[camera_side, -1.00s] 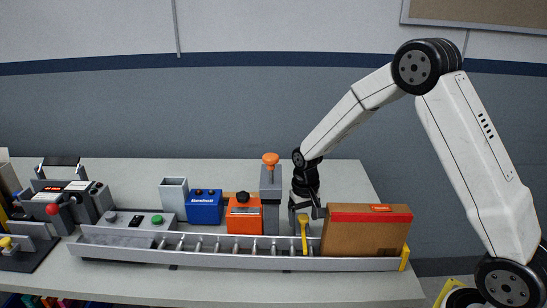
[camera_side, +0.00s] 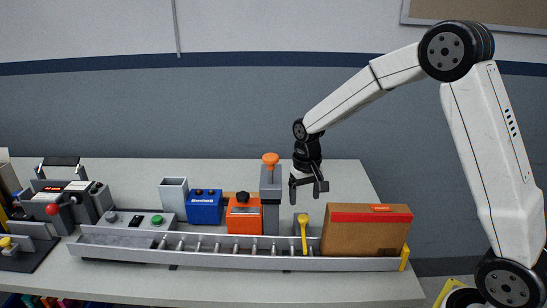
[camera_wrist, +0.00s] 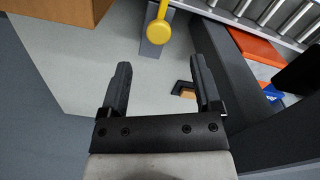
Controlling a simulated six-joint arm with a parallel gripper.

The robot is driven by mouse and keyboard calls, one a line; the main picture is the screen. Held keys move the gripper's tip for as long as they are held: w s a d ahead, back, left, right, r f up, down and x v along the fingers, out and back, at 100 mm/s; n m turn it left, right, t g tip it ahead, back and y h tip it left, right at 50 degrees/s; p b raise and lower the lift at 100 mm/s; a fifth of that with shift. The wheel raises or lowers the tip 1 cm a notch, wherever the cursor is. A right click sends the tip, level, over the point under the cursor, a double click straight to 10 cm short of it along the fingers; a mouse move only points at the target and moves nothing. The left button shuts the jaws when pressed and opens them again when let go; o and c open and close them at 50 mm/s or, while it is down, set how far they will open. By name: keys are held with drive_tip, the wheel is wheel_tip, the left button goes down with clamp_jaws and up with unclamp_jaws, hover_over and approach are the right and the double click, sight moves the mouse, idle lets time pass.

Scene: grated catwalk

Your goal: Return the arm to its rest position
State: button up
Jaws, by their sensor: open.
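My gripper (camera_side: 308,188) is open and empty in the side view. It hangs pointing down above the bench, behind the roller track and just right of the grey post with the orange knob (camera_side: 270,160). In the wrist view my gripper (camera_wrist: 163,75) shows two black fingers spread apart with nothing between them. My arm reaches up and back to the right to a bent elbow. A yellow-handled lever (camera_side: 303,228) on a grey block stands below the gripper, apart from it; its yellow end (camera_wrist: 158,32) shows beyond the fingers in the wrist view.
A brown box with a red band (camera_side: 367,231) sits at the right end of the roller track (camera_side: 215,260). An orange unit (camera_side: 244,218), a blue box (camera_side: 204,207) and a grey bin (camera_side: 173,194) stand behind the track. The space above them is free.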

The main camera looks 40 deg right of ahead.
drive_tip(key=shift+r, duration=0.4)
drive_tip(key=shift+s, duration=0.1)
drive_tip(key=shift+s+a+r+n, duration=0.1)
drive_tip(key=shift+s+r+n, duration=0.1)
drive_tip(key=shift+n, duration=0.2)
drive_tip(key=s+a+r+n+t+h, duration=0.1)
drive_tip(key=s+a+r+n, duration=0.15)
drive_tip(key=s+n, duration=0.55)
drive_tip(key=s+a+r+n+t+h, duration=0.1)
drive_tip(key=s+r+n, duration=0.2)
drive_tip(key=s+n, duration=0.5)
wheel_tip(320, 180, down, 8)
drive_tip(key=a+m+y, duration=0.2)
drive_tip(key=m, duration=1)
drive_tip(key=shift+w+a+t, duration=0.2)
drive_tip(key=shift+w+t, duration=0.1)
drive_tip(key=shift+w, duration=0.15)
